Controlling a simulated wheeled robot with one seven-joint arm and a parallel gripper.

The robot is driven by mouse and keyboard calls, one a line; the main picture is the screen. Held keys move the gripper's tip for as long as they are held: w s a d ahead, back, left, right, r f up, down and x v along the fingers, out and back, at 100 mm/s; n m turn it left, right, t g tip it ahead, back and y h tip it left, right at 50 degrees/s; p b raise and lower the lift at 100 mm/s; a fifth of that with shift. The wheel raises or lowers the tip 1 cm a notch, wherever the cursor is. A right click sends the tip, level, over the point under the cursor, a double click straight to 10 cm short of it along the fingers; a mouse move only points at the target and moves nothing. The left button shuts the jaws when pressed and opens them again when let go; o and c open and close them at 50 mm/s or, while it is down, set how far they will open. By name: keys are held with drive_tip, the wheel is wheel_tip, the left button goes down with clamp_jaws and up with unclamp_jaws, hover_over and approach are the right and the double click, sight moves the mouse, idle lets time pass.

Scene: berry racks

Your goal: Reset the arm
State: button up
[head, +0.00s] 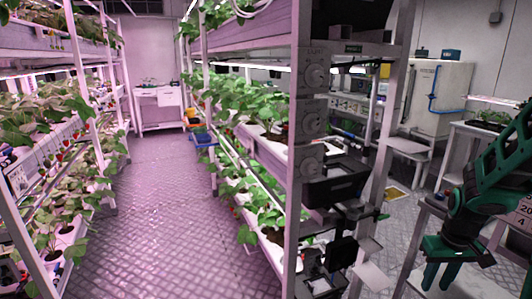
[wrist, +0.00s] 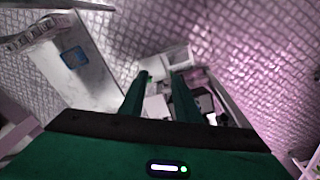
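My gripper (head: 441,276) is at the lower right of the head view, on the green arm, with its fingers pointing down. In the wrist view my gripper (wrist: 160,76) shows two green fingers with a gap between them and nothing held there. The arm is bent and hangs to the right of the rack's end post in the head view. Part of the arm is cut off by the right edge of the picture.
A plant rack (head: 297,140) with boxes and devices on its end stands left of my gripper. Another rack (head: 85,120) lines the left side. The aisle floor (head: 170,220) between them is clear. A white table (head: 158,108) stands at its far end.

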drive_tip(key=s+a+r+m, duration=0.2)
drive_tip(key=s+r, duration=0.4)
drive_tip(key=s, duration=0.3)
drive_tip(key=s+a+r+m, duration=0.2)
drive_tip(key=s+a+r, duration=0.2)
drive_tip(key=s, duration=0.6)
drive_tip(key=shift+a+r+m+g+y, duration=0.25)
drive_tip(key=shift+r+m+g+y, duration=0.15)
drive_tip(key=shift+r, duration=0.5)
drive_tip(key=shift+s+d, duration=0.1)
drive_tip(key=shift+s, duration=0.05)
